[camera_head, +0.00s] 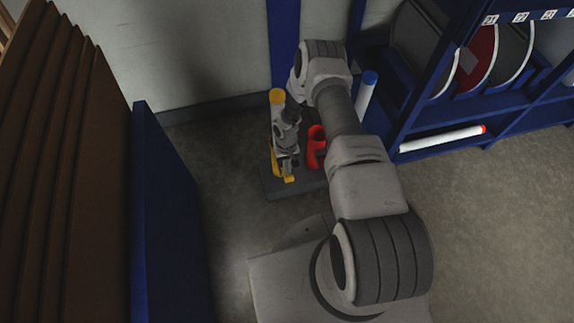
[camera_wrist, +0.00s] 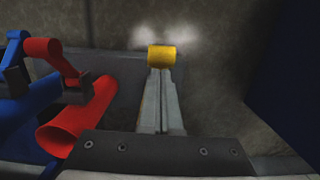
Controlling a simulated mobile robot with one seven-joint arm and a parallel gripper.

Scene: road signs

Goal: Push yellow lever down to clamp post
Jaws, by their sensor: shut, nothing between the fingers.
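The yellow lever (camera_head: 289,179) is low at the front of a dark base plate, in the head view. In the wrist view its yellow end (camera_wrist: 161,57) lies straight ahead of my fingertips. My gripper (camera_wrist: 160,73) is shut and empty, its fingers side by side, with the tips at or very near the yellow end; I cannot tell whether they touch. In the head view my gripper (camera_head: 287,165) points down over the lever. A white post with a yellow cap (camera_head: 277,96) stands just behind my gripper. The clamp around the post is mostly hidden.
A red holder (camera_head: 316,145) stands right of my gripper; an empty red tube (camera_wrist: 75,120) shows in the wrist view. A blue-capped post (camera_head: 367,85) stands behind my arm. A blue panel (camera_head: 165,210) is at left and a blue rack (camera_head: 440,115) at right.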

